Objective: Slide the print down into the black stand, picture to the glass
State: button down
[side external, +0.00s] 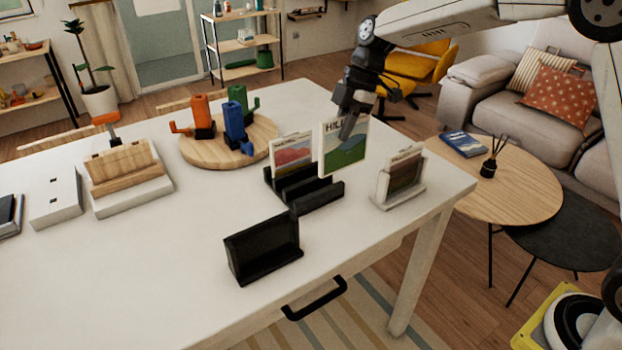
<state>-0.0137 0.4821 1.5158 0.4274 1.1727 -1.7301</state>
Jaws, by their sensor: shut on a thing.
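My gripper (347,127) is shut on the top edge of a print (342,158) with green hills, a blue area and a word beginning "HILL". The print is upright, at the right end of a black slotted rack (322,196). I cannot tell whether its bottom edge is in a slot or just above it. The black stand (262,250) is on the table nearer the camera, left of the print and apart from it. It shows no print in it. Its glass cannot be made out.
Another print (292,157) stands in the rack's rear. A white stand (384,190) holding a small picture (406,172) is close on the right, near the table edge. A round wooden board (190,152) with colored clamp-like objects lies behind left. The white table (170,270) is clear left of the black stand.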

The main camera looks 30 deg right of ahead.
jog(key=s+a+r, duration=0.1)
jog(key=a+r, duration=0.1)
jog(key=a, duration=1.8)
jog(key=shift+s+a, duration=0.15)
jog(key=shift+s, duration=0.2)
jog(key=shift+f, duration=0.15)
jog(key=shift+f, duration=2.65)
notch_tip(320, 180, down, 7)
jog(key=shift+r, duration=0.2)
dwell(2.3)
